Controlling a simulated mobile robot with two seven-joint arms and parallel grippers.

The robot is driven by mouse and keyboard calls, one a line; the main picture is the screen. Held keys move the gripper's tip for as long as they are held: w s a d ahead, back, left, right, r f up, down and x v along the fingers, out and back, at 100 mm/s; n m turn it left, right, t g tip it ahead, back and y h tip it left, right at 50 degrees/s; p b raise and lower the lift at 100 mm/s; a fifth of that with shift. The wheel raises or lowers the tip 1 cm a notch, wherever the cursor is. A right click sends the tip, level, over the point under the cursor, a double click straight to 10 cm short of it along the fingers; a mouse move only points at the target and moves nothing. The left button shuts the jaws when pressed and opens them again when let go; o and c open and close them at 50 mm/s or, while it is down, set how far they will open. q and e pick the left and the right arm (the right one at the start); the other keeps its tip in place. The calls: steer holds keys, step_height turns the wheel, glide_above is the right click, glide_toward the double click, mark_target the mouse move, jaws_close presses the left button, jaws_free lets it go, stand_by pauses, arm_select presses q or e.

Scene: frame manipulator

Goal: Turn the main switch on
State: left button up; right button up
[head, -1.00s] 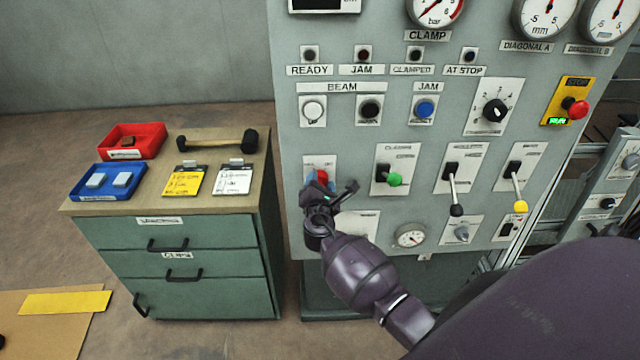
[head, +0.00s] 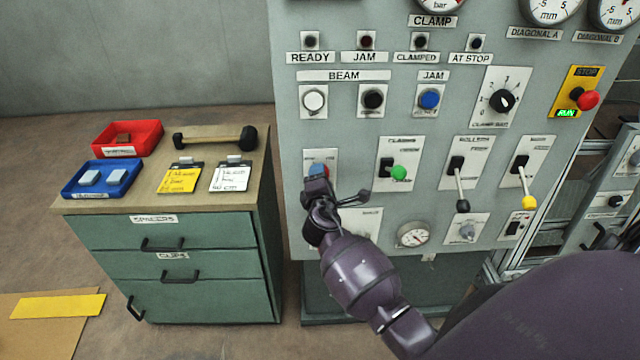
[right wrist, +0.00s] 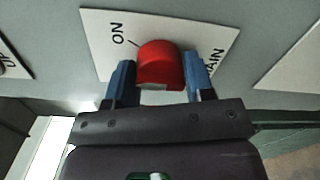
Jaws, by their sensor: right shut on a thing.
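The main switch is a red knob (right wrist: 160,65) on a white plate (right wrist: 100,30) on the grey cabinet front. In the right wrist view, "ON" is readable at the plate's upper left and part of "MAIN" at the right. My right gripper (right wrist: 160,82) is shut on the red knob, one blue fingertip on each side of it. In the head view my right gripper (head: 318,178) is at the switch plate (head: 320,156) and covers most of the knob. Which way the knob points is not clear. My left gripper is not in view.
Right of the switch are a green-knobbed lever (head: 398,172), a black-knobbed lever (head: 462,205) and a yellow-knobbed lever (head: 529,202). A green drawer cabinet (head: 180,260) with trays stands at the left.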

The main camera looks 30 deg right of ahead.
steer(key=m+b, duration=0.2)
steer(key=m, duration=0.2)
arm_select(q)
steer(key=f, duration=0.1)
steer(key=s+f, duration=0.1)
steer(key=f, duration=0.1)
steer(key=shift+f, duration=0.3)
arm_select(e)
steer(key=shift+r+m, duration=0.1)
steer(key=shift+m, duration=0.5)
steer(key=o, duration=0.9)
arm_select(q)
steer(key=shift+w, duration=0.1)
arm_select(e)
steer(key=shift+s, duration=0.1)
